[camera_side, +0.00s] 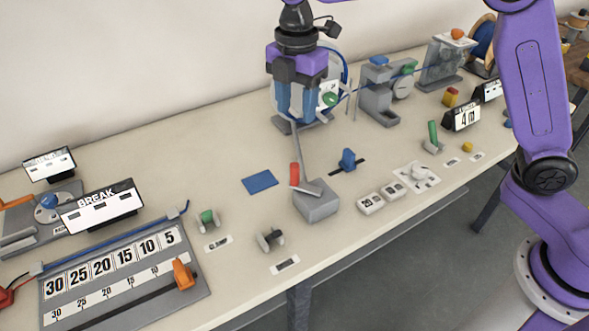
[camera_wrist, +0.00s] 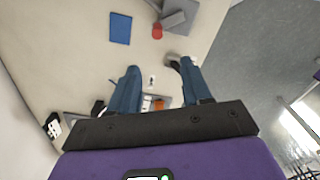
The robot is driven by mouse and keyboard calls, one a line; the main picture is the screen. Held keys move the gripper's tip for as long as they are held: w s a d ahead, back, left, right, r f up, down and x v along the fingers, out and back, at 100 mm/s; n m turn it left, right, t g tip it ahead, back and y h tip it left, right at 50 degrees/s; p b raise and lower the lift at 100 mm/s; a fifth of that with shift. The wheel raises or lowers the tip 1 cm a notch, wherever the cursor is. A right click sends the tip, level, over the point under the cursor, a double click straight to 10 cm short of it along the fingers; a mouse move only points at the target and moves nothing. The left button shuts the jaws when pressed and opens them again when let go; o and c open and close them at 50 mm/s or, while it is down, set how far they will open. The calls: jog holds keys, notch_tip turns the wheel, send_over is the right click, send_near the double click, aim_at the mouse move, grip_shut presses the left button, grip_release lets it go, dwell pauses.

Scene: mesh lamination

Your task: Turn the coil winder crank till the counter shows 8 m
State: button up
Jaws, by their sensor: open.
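My gripper (camera_side: 297,112) is open and points down in front of the winder. In the wrist view my gripper (camera_wrist: 157,76) shows two blue fingers spread apart, with a small orange part (camera_wrist: 158,103) seen between them nearer the palm. I cannot tell whether the fingers touch anything. A black-framed display (camera_side: 463,117) at the right reads "4 m".
A numbered board (camera_side: 125,265) and a "BREAK" sign (camera_side: 100,207) are at left.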

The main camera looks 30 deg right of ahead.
aim_at(295, 162)
jog(key=f, duration=1.7)
jog(key=shift+w+f, duration=0.25)
grip_shut()
